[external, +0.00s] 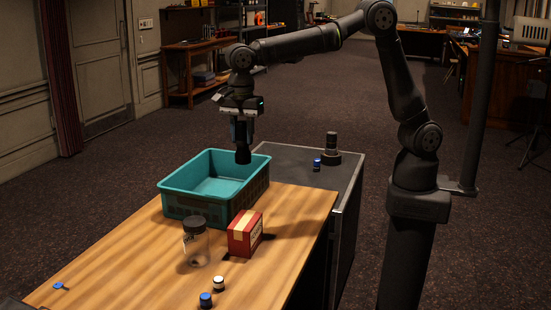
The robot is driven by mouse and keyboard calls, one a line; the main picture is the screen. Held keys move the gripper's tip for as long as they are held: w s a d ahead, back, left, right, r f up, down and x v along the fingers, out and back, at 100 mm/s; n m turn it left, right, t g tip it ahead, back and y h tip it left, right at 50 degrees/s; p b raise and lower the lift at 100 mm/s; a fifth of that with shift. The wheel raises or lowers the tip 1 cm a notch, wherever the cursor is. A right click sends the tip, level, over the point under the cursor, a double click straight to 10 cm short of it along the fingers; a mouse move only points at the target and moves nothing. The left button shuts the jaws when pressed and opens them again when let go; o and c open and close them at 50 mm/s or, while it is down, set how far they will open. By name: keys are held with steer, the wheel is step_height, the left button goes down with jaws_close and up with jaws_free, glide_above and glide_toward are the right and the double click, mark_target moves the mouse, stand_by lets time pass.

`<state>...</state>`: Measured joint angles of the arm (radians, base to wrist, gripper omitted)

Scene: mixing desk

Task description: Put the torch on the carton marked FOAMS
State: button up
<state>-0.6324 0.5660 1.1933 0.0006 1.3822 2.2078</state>
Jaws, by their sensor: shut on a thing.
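My gripper (241,137) points down, shut on a dark torch (243,156). The torch hangs roughly upright, its wider end down, in front of and above the right part of the teal crate. A red carton (241,240) with a pale band stands on the wooden table, below the gripper in the picture. Its side bears small lettering that is too small to read. Its top is bare. The torch is apart from the carton.
A teal crate (178,202) stands behind the carton and looks empty. A clear jar with a black lid (196,245) stands left of the carton. White (218,283) and blue (205,299) caps lie in front. A dark cylinder (332,145) stands on the dark side surface.

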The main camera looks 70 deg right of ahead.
steer(key=shift+s+a+f, duration=0.9)
steer(key=shift+a+f, duration=0.55)
steer(key=shift+f, duration=0.35)
steer(key=shift+s+a+f, duration=0.9)
steer(key=shift+a+f, duration=0.6)
steer(key=shift+f, duration=0.25)
steer(key=shift+s+a+f, duration=0.9)
steer(key=shift+a+f, duration=0.55)
steer(key=shift+f, duration=0.35)
steer(key=shift+f, duration=0.1)
steer(key=o, duration=1.1)
steer(key=shift+f, duration=0.1)
step_height(320, 180, up, 12)
steer(key=shift+r, duration=0.2)
steer(key=shift+f, duration=0.1)
